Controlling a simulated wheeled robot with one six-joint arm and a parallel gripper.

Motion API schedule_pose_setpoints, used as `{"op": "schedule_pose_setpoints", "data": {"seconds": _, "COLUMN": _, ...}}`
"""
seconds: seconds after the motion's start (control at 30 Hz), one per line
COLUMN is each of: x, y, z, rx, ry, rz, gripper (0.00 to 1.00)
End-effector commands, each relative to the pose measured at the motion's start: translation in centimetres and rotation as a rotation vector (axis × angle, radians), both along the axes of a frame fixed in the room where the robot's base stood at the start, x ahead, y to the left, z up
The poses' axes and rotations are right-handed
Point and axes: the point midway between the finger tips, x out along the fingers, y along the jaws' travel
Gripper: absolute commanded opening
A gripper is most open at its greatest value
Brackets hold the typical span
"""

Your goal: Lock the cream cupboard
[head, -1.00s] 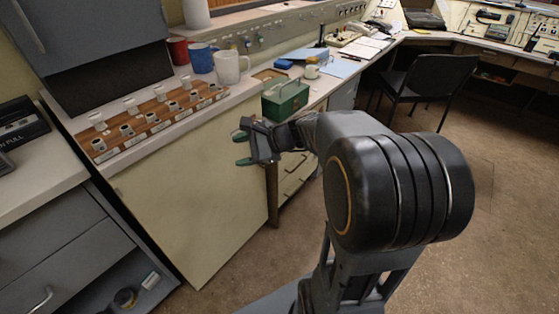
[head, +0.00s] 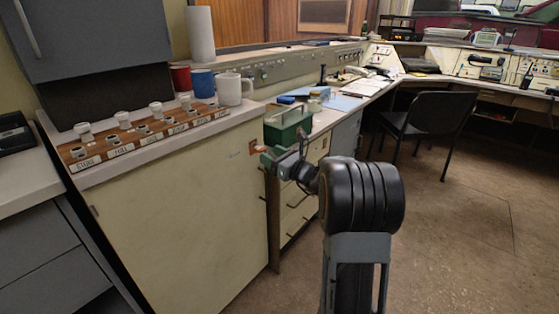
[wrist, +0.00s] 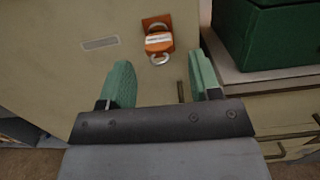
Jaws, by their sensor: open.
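The cream cupboard (head: 175,215) stands at the left in the head view, and its pale front (wrist: 60,60) fills much of the wrist view. An orange lock-like fitting (wrist: 158,40) with a white label and metal loops is at the upper right of that front. It also shows as a small orange patch (head: 256,147) in the head view. I cannot tell whether it is fastened. My gripper (wrist: 162,72), with green fingers, is open and empty, facing the front. The fitting appears ahead of the gap between its fingers, apart from them. In the head view my gripper (head: 270,158) partly covers that corner.
A wooden rack of labelled stamps (head: 145,137) and several mugs stand on the cupboard top. A green box (head: 287,127) sits on the desk just right of the cupboard, above drawers (head: 296,205). A black chair (head: 430,115) stands further right. The floor at the right is clear.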

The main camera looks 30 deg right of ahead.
Motion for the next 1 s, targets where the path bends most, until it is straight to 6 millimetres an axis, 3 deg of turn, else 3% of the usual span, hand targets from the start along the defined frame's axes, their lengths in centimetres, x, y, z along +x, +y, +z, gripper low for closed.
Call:
{"op": "schedule_pose_setpoints", "data": {"seconds": 0.43, "x": 3.7, "y": 1.8, "z": 0.4, "rx": -0.002, "ry": 0.0, "rz": 0.003, "gripper": 0.57}}
{"op": "schedule_pose_setpoints", "data": {"seconds": 1.0, "x": 4.5, "y": 2.1, "z": 0.5, "rx": -0.001, "ry": 0.0, "rz": 0.001, "gripper": 0.57}}
